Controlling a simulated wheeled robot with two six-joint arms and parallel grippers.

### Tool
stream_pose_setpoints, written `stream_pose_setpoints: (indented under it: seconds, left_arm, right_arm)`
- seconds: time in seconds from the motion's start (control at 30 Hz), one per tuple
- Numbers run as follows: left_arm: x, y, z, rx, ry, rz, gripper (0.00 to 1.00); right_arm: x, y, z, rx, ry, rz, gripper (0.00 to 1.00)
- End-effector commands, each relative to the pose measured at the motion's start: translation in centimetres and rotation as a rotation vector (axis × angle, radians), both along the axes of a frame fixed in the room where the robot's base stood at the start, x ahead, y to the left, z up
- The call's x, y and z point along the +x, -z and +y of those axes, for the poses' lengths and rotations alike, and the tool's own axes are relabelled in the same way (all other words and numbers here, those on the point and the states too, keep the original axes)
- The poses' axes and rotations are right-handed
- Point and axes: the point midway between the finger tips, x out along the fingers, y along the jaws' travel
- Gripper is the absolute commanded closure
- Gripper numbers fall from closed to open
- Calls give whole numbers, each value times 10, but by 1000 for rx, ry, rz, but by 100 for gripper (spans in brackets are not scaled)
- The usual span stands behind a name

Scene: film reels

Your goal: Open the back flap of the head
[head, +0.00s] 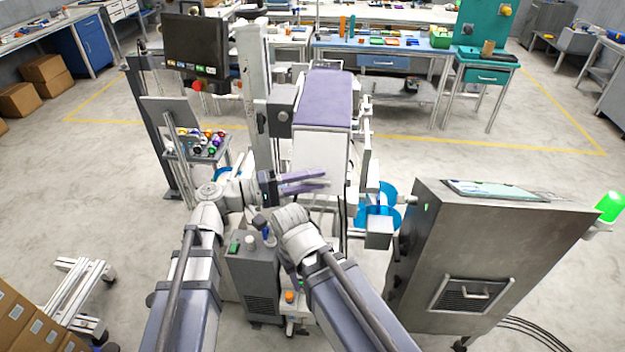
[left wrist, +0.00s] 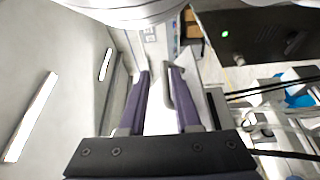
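My left gripper (head: 325,178) reaches in from the left, its two purple fingers pointing right and apart, in front of the white box (head: 320,152) under the purple belt. In the left wrist view the left gripper (left wrist: 158,70) is open, with a pale surface between and beyond its fingers. A thin grey curved piece lies along the inner side of the right finger; I cannot tell whether it touches. A grey box-shaped head (head: 282,108) sits on the tall column left of the belt. I cannot make out its back flap. My right gripper's fingers are not clearly seen.
A steel cabinet (head: 480,255) with a green lamp stands at the right. A dark monitor (head: 195,45) and a small table (head: 205,150) with coloured reels are at the left. Open floor lies on both sides.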

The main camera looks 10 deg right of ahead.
Motion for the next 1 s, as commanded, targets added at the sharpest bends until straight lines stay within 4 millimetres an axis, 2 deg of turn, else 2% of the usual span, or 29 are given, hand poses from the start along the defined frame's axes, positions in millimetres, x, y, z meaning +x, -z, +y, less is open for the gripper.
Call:
stream_pose_setpoints:
  seconds: [0.17,0.4,0.6,1.0]
  left_arm:
    - [3,0,9,-1,-10,0,75]
    - [-2,0,48,-1,-13,-1,75]
    - [-7,0,72,-1,-8,-1,75]
    - [-10,1,78,0,-1,-1,75]
  right_arm:
    - [0,0,0,0,0,0,57]
    - [0,0,0,0,0,0,57]
    - [0,0,0,0,0,0,57]
    - [0,1,0,0,0,0,57]
